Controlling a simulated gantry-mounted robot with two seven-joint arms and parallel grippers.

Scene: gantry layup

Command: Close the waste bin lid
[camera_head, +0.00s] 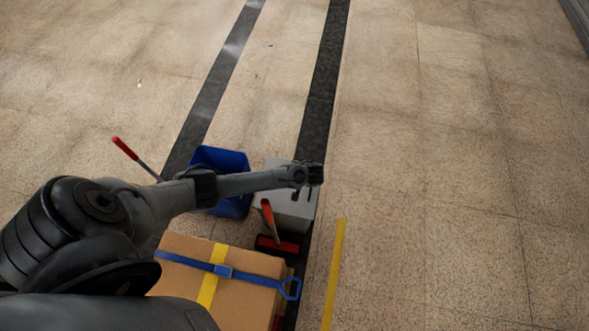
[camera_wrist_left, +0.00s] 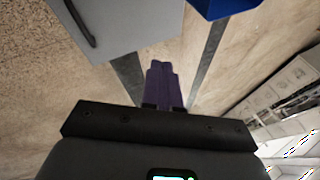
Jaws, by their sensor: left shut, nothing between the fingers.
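A light grey box-shaped bin (camera_head: 300,208) stands on the floor, partly hidden behind my left arm in the head view. In the left wrist view its flat grey side or top (camera_wrist_left: 135,22) has a dark bar along it; whether this is the lid I cannot tell. A blue bin (camera_head: 226,160), open at the top, stands just left of it and shows at the top edge of the wrist view (camera_wrist_left: 222,7). My left gripper (camera_head: 303,196) is over the grey bin's right part in the head view. Its purple fingers (camera_wrist_left: 164,82) are shut and empty, with contact unclear.
A cardboard box (camera_head: 255,266) with yellow tape and a blue strap sits in front. A red-handled tool (camera_head: 267,218) stands by the grey bin, and another red handle (camera_head: 124,148) sticks up at left. The floor to the right is clear beyond a yellow strip (camera_head: 334,270).

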